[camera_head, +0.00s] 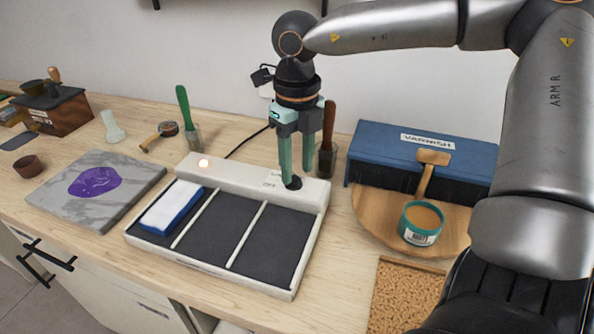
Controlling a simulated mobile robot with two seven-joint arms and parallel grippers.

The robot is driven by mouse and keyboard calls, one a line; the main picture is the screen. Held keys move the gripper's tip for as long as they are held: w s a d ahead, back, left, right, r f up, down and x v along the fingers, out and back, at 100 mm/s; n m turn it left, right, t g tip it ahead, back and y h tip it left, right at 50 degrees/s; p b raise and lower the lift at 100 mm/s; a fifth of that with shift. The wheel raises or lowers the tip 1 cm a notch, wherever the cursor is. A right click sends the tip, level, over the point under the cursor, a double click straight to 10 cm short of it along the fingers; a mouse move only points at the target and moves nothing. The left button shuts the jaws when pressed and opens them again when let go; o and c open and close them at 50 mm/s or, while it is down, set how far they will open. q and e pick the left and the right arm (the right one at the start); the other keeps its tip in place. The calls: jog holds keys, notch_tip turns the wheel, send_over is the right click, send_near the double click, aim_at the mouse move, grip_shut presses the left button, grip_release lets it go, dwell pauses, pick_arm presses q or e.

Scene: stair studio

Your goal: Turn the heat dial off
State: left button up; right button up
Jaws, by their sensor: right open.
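The heat dial (292,183) is a small dark knob on the back ledge of a white-framed warming tray (228,269) with dark panels. A small light (204,163) glows on the ledge's left part. My right gripper (296,176) points down with its green fingers open at the dial. The fingers partly hide the dial, and I cannot tell whether they touch it. A blue and white block (171,207) lies on the tray's left panel. My left gripper is not in view.
A blue box (380,150) and a round wooden board (369,207) with a teal tin (421,223) stand right of the tray. Dark-handled (328,125) and green-handled (184,105) tools stand behind it. A marble slab (140,175) lies left. A cork-like mat (400,295) lies front right.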

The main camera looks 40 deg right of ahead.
jog(key=shift+f, duration=0.9)
jog(key=shift+c, duration=0.2)
grip_shut()
